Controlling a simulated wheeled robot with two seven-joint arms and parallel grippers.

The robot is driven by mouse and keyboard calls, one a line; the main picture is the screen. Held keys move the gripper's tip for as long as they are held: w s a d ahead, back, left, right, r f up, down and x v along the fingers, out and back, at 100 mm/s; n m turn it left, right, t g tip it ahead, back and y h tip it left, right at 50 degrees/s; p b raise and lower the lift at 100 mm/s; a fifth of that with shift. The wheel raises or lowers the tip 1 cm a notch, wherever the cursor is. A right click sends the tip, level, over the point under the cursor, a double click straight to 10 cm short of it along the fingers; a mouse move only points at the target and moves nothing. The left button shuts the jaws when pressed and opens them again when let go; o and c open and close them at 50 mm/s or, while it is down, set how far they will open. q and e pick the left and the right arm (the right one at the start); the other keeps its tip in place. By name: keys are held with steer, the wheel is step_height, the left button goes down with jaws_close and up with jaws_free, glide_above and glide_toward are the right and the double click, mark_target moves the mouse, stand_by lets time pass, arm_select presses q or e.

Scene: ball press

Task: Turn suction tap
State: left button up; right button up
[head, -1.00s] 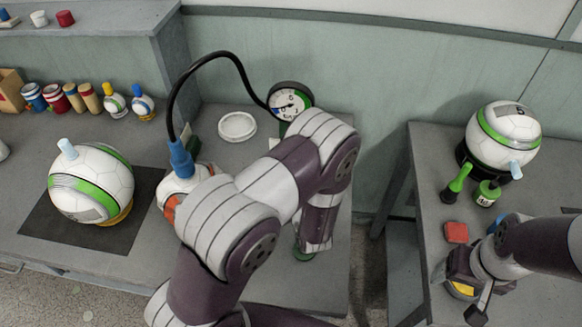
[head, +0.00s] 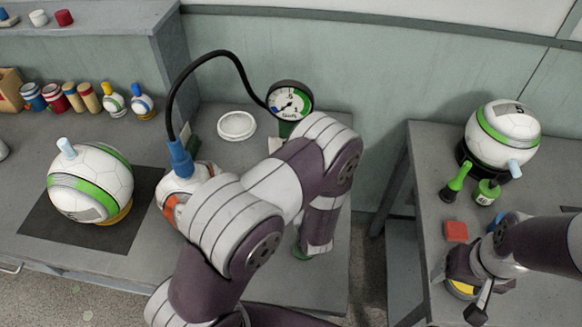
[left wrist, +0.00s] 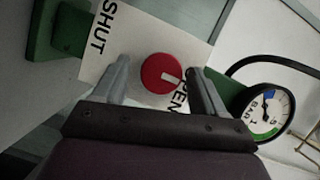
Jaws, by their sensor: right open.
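The tap is a round red knob (left wrist: 162,73) with a white mark, on a white plate (left wrist: 103,62) lettered SHUT and OPEN. The mark points towards the OPEN lettering, which is partly covered by a finger. My left gripper (left wrist: 160,82) has its two fingers spread on either side of the knob, with gaps visible between them and it. In the head view my left arm hides this gripper and the knob. A pressure gauge (head: 290,101) stands behind my left arm; it also shows in the left wrist view (left wrist: 263,112). My right gripper (head: 466,289) is open over the right table.
A black hose (head: 212,57) arches from a blue fitting (head: 180,158) to the gauge. A white-green ball (head: 68,182) sits on a dark mat (head: 40,229). Another ball (head: 503,137), bottles and a red block (head: 456,231) are on the right table. A gap separates the tables.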

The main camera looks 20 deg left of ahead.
arm_select(q)
steer(key=b+v, duration=0.1)
steer(key=v, duration=1.1)
steer(key=shift+s+d+b, duration=0.25)
steer(key=shift+b, duration=0.05)
steer(key=shift+r, duration=0.1)
steer(key=w+d+f+n+g+h, duration=0.25)
steer(key=w+n+g+h, duration=0.25)
steer(key=h, duration=0.3)
steer(key=s+a+r+n+g+h, duration=0.1)
steer(key=s+a+r+g, duration=0.2)
steer(key=s, duration=0.3)
steer(key=s+a+r+n+g+h, duration=0.1)
steer(key=s+a+r+n+g, duration=0.1)
steer(key=s, duration=0.4)
steer(key=shift+s+a+r+g, duration=0.3)
steer(key=shift+a+r+g, duration=0.5)
steer(key=shift+r+g, duration=0.3)
